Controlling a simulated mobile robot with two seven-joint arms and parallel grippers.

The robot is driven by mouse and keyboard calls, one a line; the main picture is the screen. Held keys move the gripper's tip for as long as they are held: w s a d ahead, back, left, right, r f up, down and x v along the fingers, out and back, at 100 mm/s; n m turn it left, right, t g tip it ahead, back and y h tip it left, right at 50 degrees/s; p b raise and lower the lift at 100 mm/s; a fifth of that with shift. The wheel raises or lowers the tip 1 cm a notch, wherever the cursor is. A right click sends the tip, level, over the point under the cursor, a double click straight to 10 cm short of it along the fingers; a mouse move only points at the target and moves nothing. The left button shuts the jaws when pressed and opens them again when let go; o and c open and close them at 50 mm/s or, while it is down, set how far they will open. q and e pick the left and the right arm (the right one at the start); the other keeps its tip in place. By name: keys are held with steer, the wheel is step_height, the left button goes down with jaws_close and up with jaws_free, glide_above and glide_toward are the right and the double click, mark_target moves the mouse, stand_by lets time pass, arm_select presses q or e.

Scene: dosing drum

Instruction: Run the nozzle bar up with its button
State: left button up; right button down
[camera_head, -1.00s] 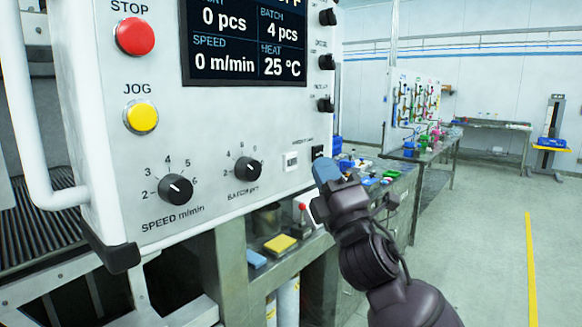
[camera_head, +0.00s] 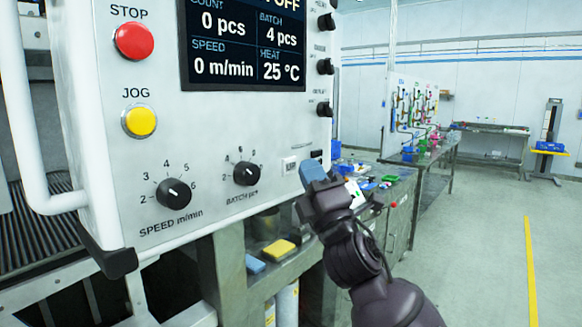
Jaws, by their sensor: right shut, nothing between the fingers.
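The control panel (camera_head: 100,190) fills the left of the head view, with a red STOP button (camera_head: 134,41), a yellow JOG button (camera_head: 140,121), a speed knob (camera_head: 173,193) and a batch knob (camera_head: 246,174). A small white labelled switch (camera_head: 290,166) sits at the panel's lower right. The fingertips cover the spot where a dark button showed before. I cannot tell whether they touch the panel. No nozzle bar can be made out. My left gripper is not in view.
A screen (camera_head: 243,45) on the panel reads 0 m/min and 25 °C. Dark knobs (camera_head: 325,66) line the panel's right edge. Below, a blue sponge (camera_head: 255,264) and a yellow sponge (camera_head: 278,250) lie on a shelf. The floor (camera_head: 480,250) at the right is clear.

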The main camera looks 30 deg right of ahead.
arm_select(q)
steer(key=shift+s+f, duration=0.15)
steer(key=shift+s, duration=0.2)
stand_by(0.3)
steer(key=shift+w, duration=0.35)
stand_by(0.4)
arm_select(e)
steer(key=shift+w+a, duration=0.1)
steer(key=shift+w, duration=0.1)
steer(key=shift+w+a, duration=0.1)
steer(key=shift+w, duration=0.1)
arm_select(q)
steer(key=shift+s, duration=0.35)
